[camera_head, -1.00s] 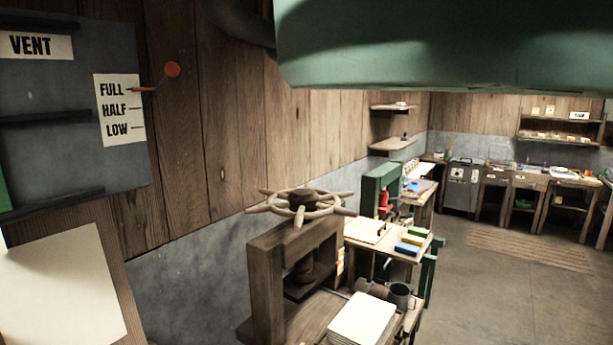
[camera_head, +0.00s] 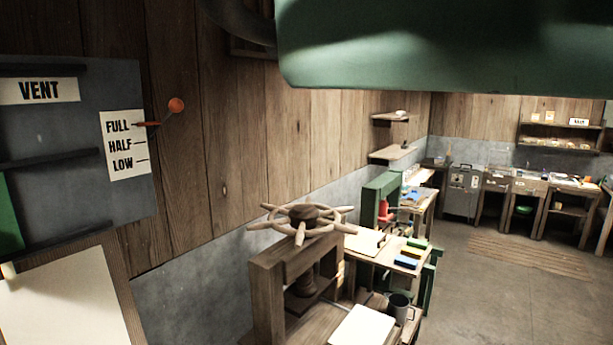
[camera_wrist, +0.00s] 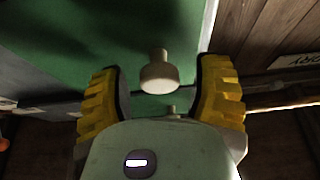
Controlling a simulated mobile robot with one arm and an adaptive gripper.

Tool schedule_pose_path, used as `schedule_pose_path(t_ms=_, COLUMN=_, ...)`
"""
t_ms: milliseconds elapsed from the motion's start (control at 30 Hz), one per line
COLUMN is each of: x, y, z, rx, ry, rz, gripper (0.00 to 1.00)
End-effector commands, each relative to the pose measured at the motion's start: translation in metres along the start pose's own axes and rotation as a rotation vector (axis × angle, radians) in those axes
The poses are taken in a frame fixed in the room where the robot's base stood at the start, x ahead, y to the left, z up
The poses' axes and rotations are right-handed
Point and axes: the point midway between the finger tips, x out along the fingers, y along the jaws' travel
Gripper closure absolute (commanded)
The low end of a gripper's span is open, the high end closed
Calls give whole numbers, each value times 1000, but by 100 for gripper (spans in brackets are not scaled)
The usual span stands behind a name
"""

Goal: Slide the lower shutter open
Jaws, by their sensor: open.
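In the wrist view my gripper (camera_wrist: 160,92) is open, with its two yellow ribbed fingers apart. A cream knob (camera_wrist: 158,74) stands between and just beyond the fingers, in front of a green panel (camera_wrist: 130,35). I see no finger touching it. In the head view a grey vent board (camera_head: 75,125) carries dark horizontal rails. A green shutter edge (camera_head: 10,215) shows at the far left between the two lower rails. The rest of it is cut off by the picture edge. My gripper is not in the head view.
A VENT sign (camera_head: 40,91) and a FULL, HALF, LOW scale (camera_head: 125,145) with an orange-tipped lever (camera_head: 176,105) are on the wall. A pale sheet (camera_head: 65,300) lies below. A wooden press (camera_head: 300,265) stands right of it. The floor at right is open.

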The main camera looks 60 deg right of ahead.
Motion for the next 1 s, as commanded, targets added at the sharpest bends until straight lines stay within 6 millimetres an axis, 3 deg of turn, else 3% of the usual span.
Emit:
schedule_pose_path(t_ms=267, x=0, y=0, z=0, rx=0, ry=0, rz=1, gripper=34)
schedule_pose_path(t_ms=900, x=0, y=-1, z=0, rx=1, ry=0, rz=-1, gripper=100)
schedule_pose_path(t_ms=1000, x=0, y=-1, z=0, rx=1, ry=0, rz=-1, gripper=100)
